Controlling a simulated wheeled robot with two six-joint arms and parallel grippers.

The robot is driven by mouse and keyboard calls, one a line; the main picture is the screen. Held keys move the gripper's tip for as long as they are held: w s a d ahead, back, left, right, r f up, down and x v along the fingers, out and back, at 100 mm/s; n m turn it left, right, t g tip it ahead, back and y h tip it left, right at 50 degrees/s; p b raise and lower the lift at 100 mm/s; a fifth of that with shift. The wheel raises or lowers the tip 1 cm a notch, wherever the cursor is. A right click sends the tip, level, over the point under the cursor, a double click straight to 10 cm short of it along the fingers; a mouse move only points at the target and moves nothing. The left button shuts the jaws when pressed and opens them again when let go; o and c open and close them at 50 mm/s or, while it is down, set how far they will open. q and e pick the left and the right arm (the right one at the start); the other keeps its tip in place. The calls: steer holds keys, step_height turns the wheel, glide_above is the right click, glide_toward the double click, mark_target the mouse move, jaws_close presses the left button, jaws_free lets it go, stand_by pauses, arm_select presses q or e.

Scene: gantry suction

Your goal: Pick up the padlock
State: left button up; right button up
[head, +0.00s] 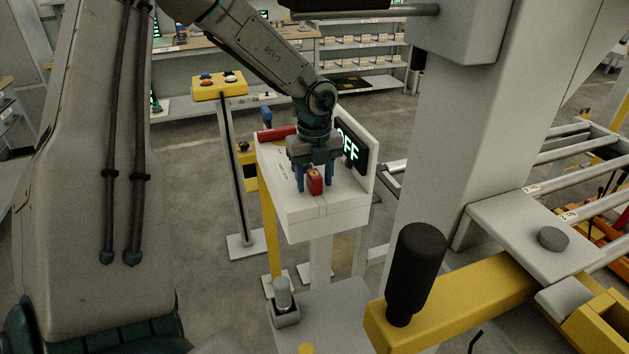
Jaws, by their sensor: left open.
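The padlock (315,183) has a red body and lies on the white shelf of a small stand (325,222), near its front edge. My left gripper (314,182) reaches down over the shelf from above. Its two blue fingers are apart, one on each side of the padlock. I cannot tell whether either finger touches it. The upper part of the padlock is hidden by the gripper. My right gripper does not show.
A yellow button box (220,86) stands behind left. A black-handled yellow beam (450,307) and a thick grey post (455,130) are at right.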

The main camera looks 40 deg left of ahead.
mark_target(315, 173)
arm_select(q)
steer(key=shift+s+r, duration=0.1)
jaws_close()
